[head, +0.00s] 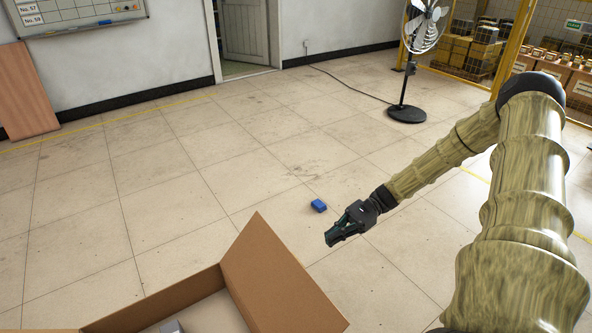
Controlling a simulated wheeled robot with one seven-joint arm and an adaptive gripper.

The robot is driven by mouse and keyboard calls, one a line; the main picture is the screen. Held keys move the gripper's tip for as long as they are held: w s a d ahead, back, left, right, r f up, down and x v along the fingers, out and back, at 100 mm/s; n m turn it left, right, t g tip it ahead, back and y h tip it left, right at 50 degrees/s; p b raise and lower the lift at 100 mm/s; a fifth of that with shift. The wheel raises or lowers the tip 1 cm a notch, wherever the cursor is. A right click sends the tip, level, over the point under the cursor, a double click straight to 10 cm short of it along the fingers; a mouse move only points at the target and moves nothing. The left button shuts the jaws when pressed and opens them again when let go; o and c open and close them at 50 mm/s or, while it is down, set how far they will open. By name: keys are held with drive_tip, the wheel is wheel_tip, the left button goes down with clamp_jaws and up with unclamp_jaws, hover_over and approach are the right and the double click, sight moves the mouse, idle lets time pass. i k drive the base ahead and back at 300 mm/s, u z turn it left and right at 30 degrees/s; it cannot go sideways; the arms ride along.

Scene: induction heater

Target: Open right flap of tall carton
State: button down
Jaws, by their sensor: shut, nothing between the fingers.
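A brown cardboard carton (188,293) stands at the bottom of the head view, partly cut off by the lower edge. Its right flap (278,277) stands raised and tilts outward to the right. Something grey (171,326) shows inside the carton at the bottom edge. My gripper (329,241) is shut and empty. In the picture it is to the right of the flap's upper corner, with a visible gap between them. The carton's near side is out of view.
A small blue block (318,206) lies on the tiled floor beyond my gripper. A standing fan (407,113) with a cable is at the back right. A yellow frame with shelves of boxes (470,45) stands behind it. The floor in the middle and left is clear.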

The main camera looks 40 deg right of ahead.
sight(279, 294)
drive_tip(key=k, duration=1)
